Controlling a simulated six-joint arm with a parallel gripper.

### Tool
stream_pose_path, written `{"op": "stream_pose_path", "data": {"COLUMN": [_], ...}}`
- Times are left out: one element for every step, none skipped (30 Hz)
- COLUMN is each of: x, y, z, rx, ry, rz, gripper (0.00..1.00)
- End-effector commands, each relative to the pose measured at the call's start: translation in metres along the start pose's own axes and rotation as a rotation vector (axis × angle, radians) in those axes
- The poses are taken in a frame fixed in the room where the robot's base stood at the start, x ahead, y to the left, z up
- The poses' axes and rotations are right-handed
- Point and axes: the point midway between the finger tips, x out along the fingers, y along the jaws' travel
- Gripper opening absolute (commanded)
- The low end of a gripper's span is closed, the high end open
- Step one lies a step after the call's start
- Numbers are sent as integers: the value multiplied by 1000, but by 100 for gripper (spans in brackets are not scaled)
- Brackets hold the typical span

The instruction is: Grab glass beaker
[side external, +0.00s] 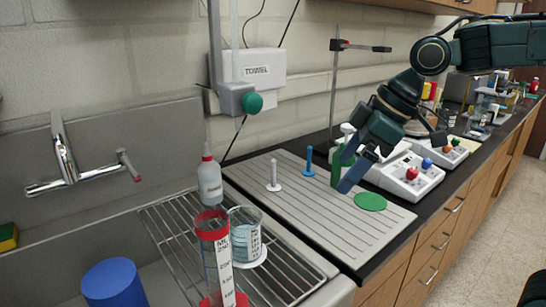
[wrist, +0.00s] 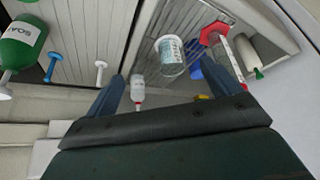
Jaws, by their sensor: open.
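The glass beaker (side external: 246,240) stands upright on the wire rack over the sink, beside a red-topped graduated cylinder. In the wrist view the beaker (wrist: 171,58) shows clear with printed marks, between the two fingers in the picture but beyond them. My gripper (side external: 356,172) is open and empty, above the grey ribbed board and well to the right of the beaker. Its blue fingers (wrist: 164,90) stand apart in the wrist view.
The cylinder (side external: 215,248) stands close to the beaker, with a wash bottle (side external: 210,182) behind. White (side external: 273,176) and blue (side external: 308,162) pegs and a green soap bottle (side external: 341,160) stand on the ribbed board (side external: 330,225). A blue cup (side external: 114,283) is at front left.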

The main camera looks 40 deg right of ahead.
Motion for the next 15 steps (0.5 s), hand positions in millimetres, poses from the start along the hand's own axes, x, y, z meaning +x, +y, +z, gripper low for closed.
{"op": "stream_pose_path", "data": {"x": [7,11,16,20,24,30,34,39,45,49,54,59,64,68,72], "y": [4,5,7,8,10,12,13,14,16,17,19,20,21,22,23], "z": [-11,-16,-24,-30,-35,-42,-48,-52,-59,-64,-68,-73,-77,-80,-84], "rx": [-37,-59,-90,-114,-136,-167,-189,-212,-241,-264,-285,-312,-332,-350,-372], "ry": [1,3,6,10,13,19,23,27,33,38,42,49,53,58,65], "rz": [-24,-38,-55,-69,-82,-100,-114,-127,-145,-159,-172,-188,-201,-212,-225], "gripper": [89,89,89,89,89,89,89,89,89,89,89,89,89,89,89]}}
